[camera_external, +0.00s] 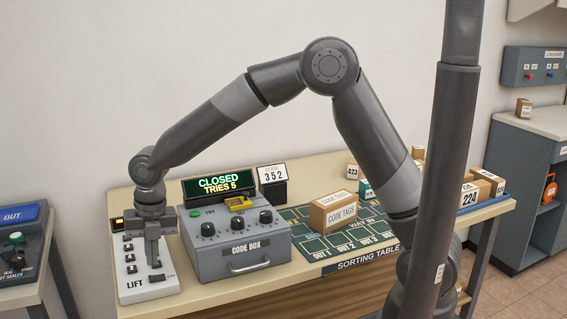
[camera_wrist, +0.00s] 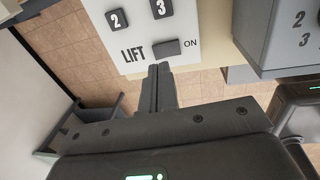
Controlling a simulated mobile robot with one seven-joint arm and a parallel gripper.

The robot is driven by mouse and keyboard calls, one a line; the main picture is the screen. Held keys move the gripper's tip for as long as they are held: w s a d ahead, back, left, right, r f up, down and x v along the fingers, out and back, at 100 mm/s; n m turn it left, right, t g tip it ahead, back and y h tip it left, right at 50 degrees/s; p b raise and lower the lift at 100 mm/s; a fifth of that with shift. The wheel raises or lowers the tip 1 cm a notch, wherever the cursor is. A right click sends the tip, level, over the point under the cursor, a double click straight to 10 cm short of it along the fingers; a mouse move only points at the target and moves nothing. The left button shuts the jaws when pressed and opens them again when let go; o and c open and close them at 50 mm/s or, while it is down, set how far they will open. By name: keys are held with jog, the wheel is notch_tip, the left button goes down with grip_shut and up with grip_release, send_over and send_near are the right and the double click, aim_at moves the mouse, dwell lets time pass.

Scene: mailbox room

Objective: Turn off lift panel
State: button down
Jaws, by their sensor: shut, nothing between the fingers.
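The lift panel (camera_external: 150,283) is a white box at the left end of the sorting table, with dark buttons, the word LIFT and a small orange display at its top. In the wrist view the panel (camera_wrist: 145,32) shows buttons 2 and 3 and a dark rocker switch (camera_wrist: 166,48) marked ON beside it. My gripper (camera_external: 153,264) is shut and empty, pointing down over the front part of the panel. In the wrist view its fingertips (camera_wrist: 159,68) are together just below the switch. I cannot tell whether they touch it.
The grey code box (camera_external: 235,248) stands close to the right of the panel; its display reads CLOSED, TRIES 5. A CODE TAGS box (camera_external: 333,213) and cartons are further right. Another machine (camera_external: 22,245) stands left across a gap.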

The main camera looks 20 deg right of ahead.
aim_at(159, 277)
jog(key=shift+a+f, duration=0.15)
jog(key=shift+f, duration=0.8)
jog(key=shift+a+f, duration=0.1)
jog(key=shift+f, duration=0.8)
jog(key=shift+f, duration=0.2)
jog(key=shift+d+f, duration=0.1)
jog(key=shift+d, duration=0.05)
jog(key=shift+d, duration=0.6)
jog(key=shift+r, duration=0.2)
notch_tip(159, 277, up, 14)
jog(key=d, duration=0.1)
jog(key=shift+d, duration=0.4)
